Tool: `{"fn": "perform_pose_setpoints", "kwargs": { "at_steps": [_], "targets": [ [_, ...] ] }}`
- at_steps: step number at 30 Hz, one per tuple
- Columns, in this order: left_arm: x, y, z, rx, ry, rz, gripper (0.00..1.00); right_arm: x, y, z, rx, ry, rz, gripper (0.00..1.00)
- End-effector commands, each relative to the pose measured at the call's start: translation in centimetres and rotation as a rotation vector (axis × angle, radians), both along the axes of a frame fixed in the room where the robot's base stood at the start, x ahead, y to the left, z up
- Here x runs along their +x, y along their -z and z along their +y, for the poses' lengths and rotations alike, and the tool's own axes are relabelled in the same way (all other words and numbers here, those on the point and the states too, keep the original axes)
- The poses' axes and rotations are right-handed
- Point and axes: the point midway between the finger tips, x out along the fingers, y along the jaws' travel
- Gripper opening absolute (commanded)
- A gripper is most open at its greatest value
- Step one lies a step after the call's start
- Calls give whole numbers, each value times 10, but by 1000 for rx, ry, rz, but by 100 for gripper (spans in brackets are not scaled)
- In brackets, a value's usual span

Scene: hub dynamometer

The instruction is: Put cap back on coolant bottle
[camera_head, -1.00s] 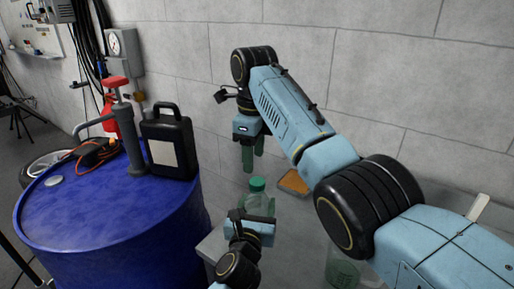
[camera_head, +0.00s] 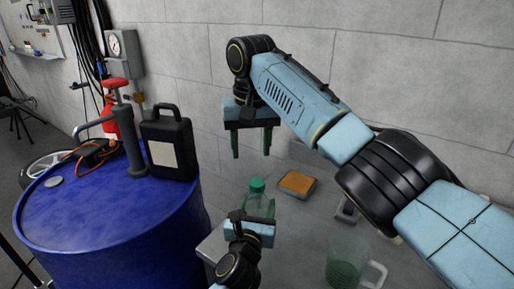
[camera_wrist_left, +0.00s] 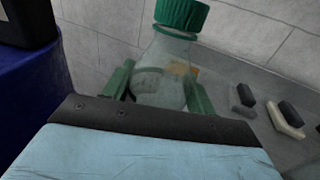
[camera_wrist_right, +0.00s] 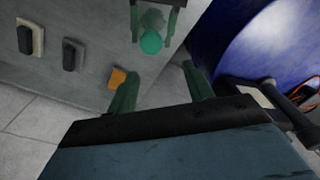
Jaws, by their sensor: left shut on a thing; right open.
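The clear coolant bottle (camera_head: 257,205) stands upright with the green cap (camera_head: 257,185) seated on its neck. In the left wrist view the bottle (camera_wrist_left: 160,75) is between my left fingers and the cap (camera_wrist_left: 182,15) is on top. My left gripper (camera_head: 252,222) is shut around the bottle's body. My right gripper (camera_head: 251,142) is open and empty, above and behind the bottle, its fingers pointing down and spread. In the right wrist view the cap (camera_wrist_right: 151,42) shows beyond the fingers, apart from them. I cannot tell how tightly the cap sits.
An orange-topped pad (camera_head: 297,184) lies right of the bottle. A clear mug (camera_head: 350,262) stands at the front right. A blue drum (camera_head: 120,225) with a black jug (camera_head: 169,145) and a hand pump (camera_head: 127,135) stands at left. A grey wall is behind.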

Motion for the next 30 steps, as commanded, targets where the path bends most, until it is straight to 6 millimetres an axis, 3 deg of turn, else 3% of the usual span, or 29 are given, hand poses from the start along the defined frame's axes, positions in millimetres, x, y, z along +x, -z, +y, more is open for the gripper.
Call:
{"fn": "perform_pose_setpoints", "kwargs": {
  "at_steps": [18,24,30],
  "targets": [
    [0,0,0,0,0,1,0,-5,1,-10,-61,-1229,20,51],
    [0,0,0,0,0,1,0,-6,2,-12,-62,-1488,29,51],
    [0,0,0,0,0,1,0,-7,3,-13,-61,-1584,31,51]
  ]
}}
